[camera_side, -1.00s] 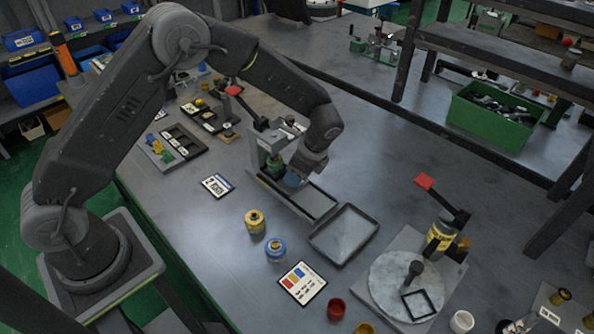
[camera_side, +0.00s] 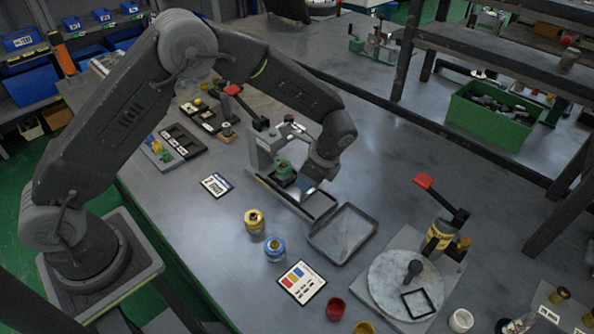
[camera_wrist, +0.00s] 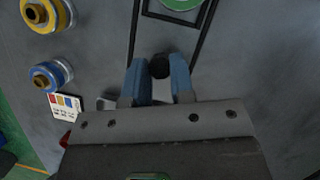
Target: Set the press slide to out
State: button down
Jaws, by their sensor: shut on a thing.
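The press (camera_side: 264,152) is a grey frame with a red-handled lever (camera_side: 233,90), standing mid-table in the side view. Its slide runs on a dark track (camera_side: 318,207) that extends towards the front right. A green part (camera_side: 285,169) sits on the slide, at the front of the press frame; it shows at the top edge of the wrist view (camera_wrist: 180,3). My gripper (camera_wrist: 160,78) has its blue fingers shut on the slide's black knob (camera_wrist: 160,66). In the side view my gripper (camera_side: 308,184) is low over the track, and the knob is hidden there.
A shallow grey tray (camera_side: 315,250) lies just beyond the track's outer end. A round turntable fixture (camera_side: 383,285) with another red lever stands at right.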

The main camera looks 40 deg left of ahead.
jog(key=d, duration=0.5)
jog(key=shift+d, duration=0.35)
jog(key=c, duration=1.4)
grip_release()
jog(key=shift+d, duration=0.1)
jog(key=o, duration=0.4)
jog(key=shift+r, duration=0.1)
jog(key=v, duration=1.3)
jog(key=shift+r, duration=0.3)
